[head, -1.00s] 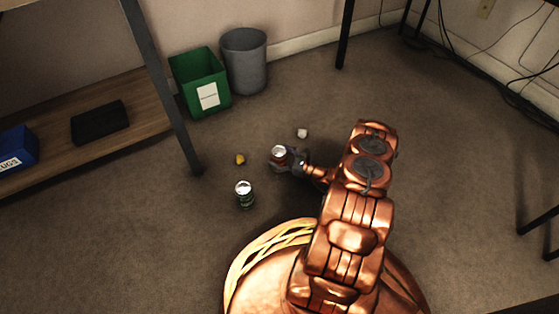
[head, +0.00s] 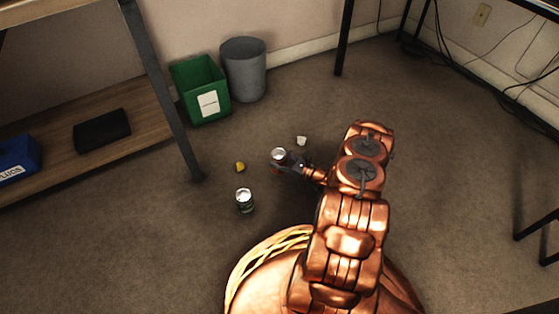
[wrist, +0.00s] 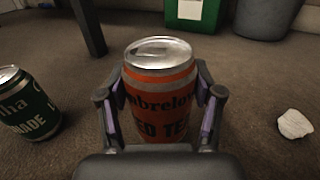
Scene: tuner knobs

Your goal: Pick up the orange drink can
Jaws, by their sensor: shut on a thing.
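The orange drink can (wrist: 160,90) stands upright between the two fingers of my gripper (wrist: 161,118) in the wrist view, with dark lettering on its side and a silver top. The finger pads press on its left and right sides. In the head view the can (head: 278,157) is at the end of my arm, and my gripper (head: 283,167) is shut on it. Its lower part is hidden by the gripper in the wrist view. I cannot tell whether its base touches the floor.
A dark green can (head: 245,201) stands on the floor at left; it also shows in the wrist view (wrist: 25,105). A yellow scrap (head: 240,167) and a white crumpled piece (head: 301,141) lie nearby. A green bin (head: 200,90), a grey bin (head: 244,69) and a shelf leg (head: 172,110) stand behind.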

